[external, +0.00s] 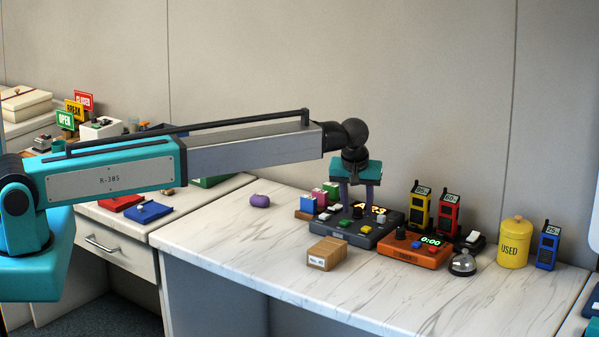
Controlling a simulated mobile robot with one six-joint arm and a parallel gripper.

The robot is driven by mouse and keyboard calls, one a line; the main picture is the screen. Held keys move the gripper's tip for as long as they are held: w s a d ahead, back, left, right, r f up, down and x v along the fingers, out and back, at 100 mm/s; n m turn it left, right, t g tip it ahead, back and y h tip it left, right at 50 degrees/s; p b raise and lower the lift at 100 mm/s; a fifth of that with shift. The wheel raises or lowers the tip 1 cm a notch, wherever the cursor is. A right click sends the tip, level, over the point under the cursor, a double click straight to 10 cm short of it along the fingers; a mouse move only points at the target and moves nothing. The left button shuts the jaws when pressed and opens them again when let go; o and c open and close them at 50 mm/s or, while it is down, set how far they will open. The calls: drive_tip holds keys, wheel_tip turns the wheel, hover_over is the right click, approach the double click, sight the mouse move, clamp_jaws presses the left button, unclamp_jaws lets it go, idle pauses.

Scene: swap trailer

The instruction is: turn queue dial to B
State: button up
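A dark grey console (337,232) stands on the counter, with an orange lit display (376,209) and several coloured buttons. The display is partly covered by my gripper, and its characters are hard to read. My gripper (359,208) points straight down over the back of this console. Its two purple fingers are apart, with a gap between them. A small dark knob (358,212), perhaps the queue dial, shows between and below the fingertips. I cannot tell whether the fingers touch it or which letter it points to.
An orange console (410,255) with a green display and a silver bell (462,264) stand right. A cardboard box (327,253) sits in front. The counter's front left (225,235) is clear.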

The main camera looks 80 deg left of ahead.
drive_tip(key=shift+c, duration=0.2)
clamp_jaws()
drive_tip(key=shift+s+m+b, duration=0.1)
drive_tip(key=shift+m+b, duration=0.2)
drive_tip(key=shift+m, duration=0.2)
drive_tip(key=m+t+b, duration=0.1)
drive_tip(key=m, duration=0.2)
drive_tip(key=shift+s+a+h, duration=0.1)
drive_tip(key=shift+h, duration=0.2)
drive_tip(key=shift+a+m+t+h+b, duration=0.1)
drive_tip(key=shift+m+t+h+b, duration=0.25)
drive_tip(key=shift+m, duration=0.85)
drive_tip(key=shift+a+m+t+h+b, duration=0.1)
drive_tip(key=shift+m+t+h, duration=0.3)
drive_tip(key=shift+m, duration=0.8)
drive_tip(key=shift+o, duration=0.2)
unclamp_jaws()
